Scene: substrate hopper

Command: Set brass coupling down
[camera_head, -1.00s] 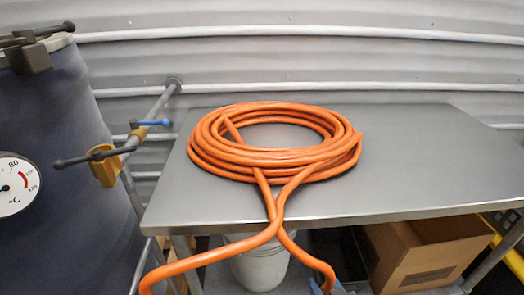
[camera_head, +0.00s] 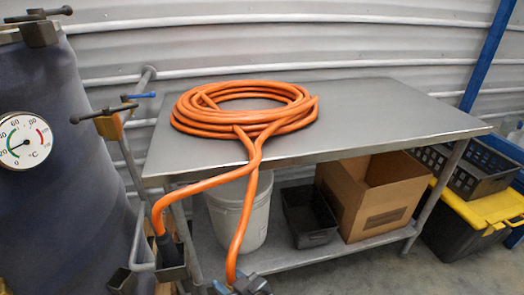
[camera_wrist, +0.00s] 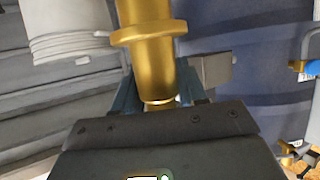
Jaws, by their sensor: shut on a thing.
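The brass coupling (camera_wrist: 143,55) is a gold-coloured cylinder with a wide flange, at the top middle of the wrist view. My gripper (camera_wrist: 156,88) is shut on it, with dark blue-grey fingers at either side of its lower part. The coupling's upper end runs out of the frame. In the wrist view it is seen in front of a white bucket and a dark blue drum, and I cannot tell whether it touches anything. I cannot make out my gripper or the held coupling for sure in the head view.
A metal table (camera_head: 370,105) carries a coiled orange hose (camera_head: 245,120), whose two ends hang over the front edge. A white bucket (camera_head: 240,215), dark bin (camera_head: 308,218) and open cardboard box (camera_head: 365,200) are on its lower shelf. A blue drum (camera_head: 60,100) with a gauge stands left.

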